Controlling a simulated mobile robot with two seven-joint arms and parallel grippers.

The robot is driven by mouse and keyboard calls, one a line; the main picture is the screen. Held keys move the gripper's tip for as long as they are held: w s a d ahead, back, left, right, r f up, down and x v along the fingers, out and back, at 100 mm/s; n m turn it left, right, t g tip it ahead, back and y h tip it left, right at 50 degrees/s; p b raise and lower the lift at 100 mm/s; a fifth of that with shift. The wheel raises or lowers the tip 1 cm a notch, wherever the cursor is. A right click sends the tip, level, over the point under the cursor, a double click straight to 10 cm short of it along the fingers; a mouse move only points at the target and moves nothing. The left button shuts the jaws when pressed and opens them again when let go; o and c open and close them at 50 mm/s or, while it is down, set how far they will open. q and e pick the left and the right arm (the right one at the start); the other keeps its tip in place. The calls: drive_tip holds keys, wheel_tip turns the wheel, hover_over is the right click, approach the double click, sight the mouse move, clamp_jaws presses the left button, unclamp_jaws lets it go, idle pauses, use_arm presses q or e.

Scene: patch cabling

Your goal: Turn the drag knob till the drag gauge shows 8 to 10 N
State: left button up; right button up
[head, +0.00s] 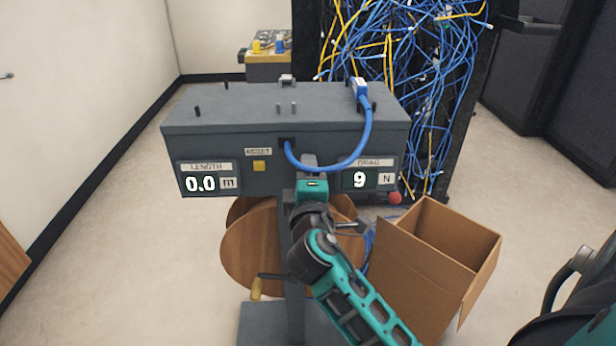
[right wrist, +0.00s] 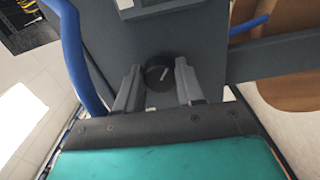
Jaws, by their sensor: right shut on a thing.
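The drag gauge (head: 360,180) on the front of the grey machine reads 9 N. The drag knob (right wrist: 158,76) is black and round with a pale pointer line, and shows in the right wrist view on the grey panel. My right gripper (right wrist: 158,68) is shut on the knob, one finger on each side. In the head view my right gripper (head: 307,164) is at the machine's front, left of the drag gauge, and hides the knob. My left gripper is in neither view.
The length gauge (head: 200,183) reads 0.0 m, with a yellow reset button (head: 259,166) to its right. A blue cable (head: 366,135) loops from the machine's top to its front, close by my right gripper. Below are a wooden reel (head: 250,250) and an open cardboard box (head: 425,275).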

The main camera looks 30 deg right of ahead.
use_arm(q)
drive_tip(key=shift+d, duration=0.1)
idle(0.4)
use_arm(e)
drive_tip(key=o, duration=1)
drive_tip(key=shift+o, duration=0.2)
